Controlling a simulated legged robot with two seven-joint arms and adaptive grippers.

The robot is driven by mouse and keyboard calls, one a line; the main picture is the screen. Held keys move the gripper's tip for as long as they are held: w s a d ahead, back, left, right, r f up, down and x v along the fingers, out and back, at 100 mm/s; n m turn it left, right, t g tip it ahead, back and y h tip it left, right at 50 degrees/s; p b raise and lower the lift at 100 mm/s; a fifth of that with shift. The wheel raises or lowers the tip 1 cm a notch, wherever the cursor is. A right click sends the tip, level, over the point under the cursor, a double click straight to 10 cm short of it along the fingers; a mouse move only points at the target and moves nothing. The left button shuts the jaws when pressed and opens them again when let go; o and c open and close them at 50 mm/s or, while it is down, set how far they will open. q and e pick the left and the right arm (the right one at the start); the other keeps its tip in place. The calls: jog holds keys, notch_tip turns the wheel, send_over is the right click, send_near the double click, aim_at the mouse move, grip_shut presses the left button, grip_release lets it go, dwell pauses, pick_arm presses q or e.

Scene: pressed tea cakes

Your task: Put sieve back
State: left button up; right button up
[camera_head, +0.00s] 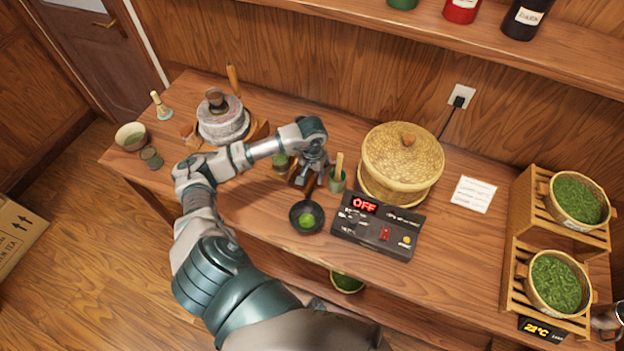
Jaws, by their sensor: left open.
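My left gripper (316,168) is over the middle of the table, pointing down and open. It is just above a small wooden stand (300,181), and its own body hides part of what lies under it. I cannot make out a sieve for certain; it may be hidden at the gripper. A small dark bowl (306,227) with green powder stands in front of the gripper. A green cup (337,182) with a wooden-handled tool is close on its right. A small green-topped container (280,163) is close on its left. My right gripper is not in view.
A stone mill (222,122), bell (160,106) and pale bowl (130,137) stand at left. A lidded basket (402,160) and black control box (378,228) reading OFF are to the right. A wooden rack (522,222) holds baskets of leaves.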

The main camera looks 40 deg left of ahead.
aim_at(310, 180)
pick_arm(q)
notch_tip(310, 180, up, 9)
jog(key=shift+a+f+b, duration=0.15)
jog(key=shift+b, duration=0.15)
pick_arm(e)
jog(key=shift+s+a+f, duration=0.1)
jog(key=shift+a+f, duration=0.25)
pick_arm(q)
jog(key=shift+a, duration=0.1)
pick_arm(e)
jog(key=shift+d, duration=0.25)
pick_arm(q)
jog(key=shift+s+f, duration=0.1)
